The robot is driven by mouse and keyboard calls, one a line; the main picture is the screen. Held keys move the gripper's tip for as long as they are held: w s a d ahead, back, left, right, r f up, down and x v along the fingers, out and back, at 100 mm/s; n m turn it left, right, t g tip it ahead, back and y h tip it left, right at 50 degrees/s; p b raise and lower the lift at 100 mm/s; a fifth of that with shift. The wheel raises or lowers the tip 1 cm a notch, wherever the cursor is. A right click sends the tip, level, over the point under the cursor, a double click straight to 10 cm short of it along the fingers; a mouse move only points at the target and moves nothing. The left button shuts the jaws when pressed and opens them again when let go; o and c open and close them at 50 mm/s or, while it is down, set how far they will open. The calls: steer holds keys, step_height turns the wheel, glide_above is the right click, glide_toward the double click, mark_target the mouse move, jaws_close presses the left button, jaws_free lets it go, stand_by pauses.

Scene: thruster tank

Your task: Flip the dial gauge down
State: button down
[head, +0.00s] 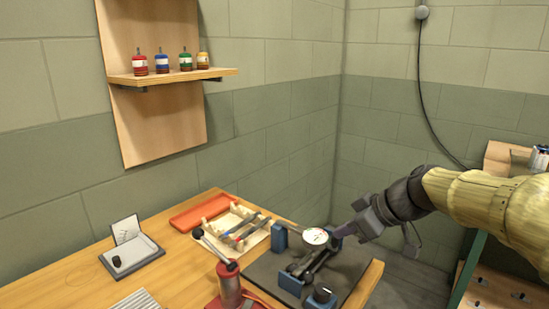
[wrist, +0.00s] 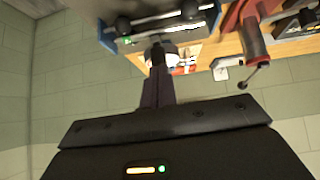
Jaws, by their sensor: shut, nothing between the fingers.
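The dial gauge (head: 316,236) has a round white face and sits over the dark fixture plate (head: 262,266) on the bench. It appears upright above the fixture, with its face toward the head camera. My gripper (head: 338,238) is shut and empty, with its fingertips right at the gauge's right side. In the wrist view my shut fingers (wrist: 158,75) point at the gauge (wrist: 166,50), and they hide part of it. I cannot tell whether they touch it.
A red hand pump (head: 229,285) with a lever is to the left. The wall shelf (head: 175,77) is higher up.

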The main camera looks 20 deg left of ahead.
steer(key=shift+s+d+f, duration=0.15)
steer(key=shift+d+f, duration=0.05)
steer(key=shift+f, duration=0.3)
steer(key=shift+s+d+f, duration=0.1)
steer(key=shift+d+f, duration=0.1)
steer(key=shift+f, duration=0.25)
step_height(320, 180, up, 6)
steer(key=p, duration=0.3)
steer(key=s+d+r, duration=0.2)
steer(key=s+d, duration=0.1)
steer(key=d, duration=0.5)
steer(key=shift+s, duration=0.3)
steer(key=shift+d, duration=0.1)
steer(key=s+d+f+m+h, duration=0.2)
steer(key=s+f+m+h, duration=0.15)
steer(key=f, duration=0.45)
steer(key=s+d+f+m+g+h, duration=0.1)
steer(key=s+d+f+m+h, duration=0.1)
steer(key=s+f+m, duration=0.45)
steer(key=s+d+f+m+h, duration=0.2)
steer(key=s+f+m, duration=0.1)
steer(key=f, duration=0.7)
step_height(320, 180, up, 22)
steer(key=p, duration=2.1)
steer(key=shift+w, duration=0.15)
